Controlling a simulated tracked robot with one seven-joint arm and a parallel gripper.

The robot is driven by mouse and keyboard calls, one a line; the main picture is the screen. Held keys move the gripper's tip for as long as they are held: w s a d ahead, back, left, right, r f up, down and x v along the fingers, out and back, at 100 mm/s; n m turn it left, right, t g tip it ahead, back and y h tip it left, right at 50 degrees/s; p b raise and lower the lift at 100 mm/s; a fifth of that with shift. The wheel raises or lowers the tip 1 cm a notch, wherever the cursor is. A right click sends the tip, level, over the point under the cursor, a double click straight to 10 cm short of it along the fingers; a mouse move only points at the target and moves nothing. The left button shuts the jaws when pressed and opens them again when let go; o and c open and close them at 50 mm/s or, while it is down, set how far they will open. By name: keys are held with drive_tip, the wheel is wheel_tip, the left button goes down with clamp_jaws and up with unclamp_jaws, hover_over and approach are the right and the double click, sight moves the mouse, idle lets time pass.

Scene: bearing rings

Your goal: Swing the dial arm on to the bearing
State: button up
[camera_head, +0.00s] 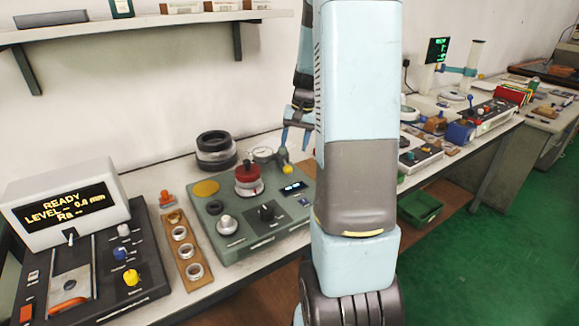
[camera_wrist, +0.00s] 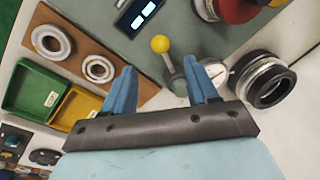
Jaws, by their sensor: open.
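The dial arm shows in the wrist view as a short lever with a yellow ball knob (camera_wrist: 160,44); the knob also shows in the head view (camera_head: 285,168). The white-faced dial (camera_wrist: 216,73) is partly hidden behind my right-hand finger; in the head view the dial (camera_head: 262,153) is at the tester's back edge. The bearing (camera_head: 248,186), with a red part on top, sits on the green tester (camera_head: 232,240), left of the knob. My gripper (camera_wrist: 164,84) is open and empty, its fingertips short of the knob in the picture; it hangs above the knob in the head view (camera_head: 292,140).
Black and silver rings (camera_head: 215,150) are stacked behind the tester. A wooden board (camera_head: 182,250) with several rings lies left of it, beside a READY display unit (camera_head: 68,205). Green (camera_wrist: 38,90) and yellow (camera_wrist: 80,103) bins show in the wrist view. A shelf (camera_head: 150,25) hangs above.

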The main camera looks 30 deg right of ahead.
sight(289, 166)
drive_tip(key=f, duration=0.3)
drive_tip(key=a+f, duration=0.1)
drive_tip(key=f, duration=0.2)
drive_tip(key=w+f, duration=0.1)
drive_tip(key=f, duration=0.2)
drive_tip(key=shift+a+f, duration=0.1)
drive_tip(key=shift+a, duration=0.2)
clamp_jaws()
idle(0.3)
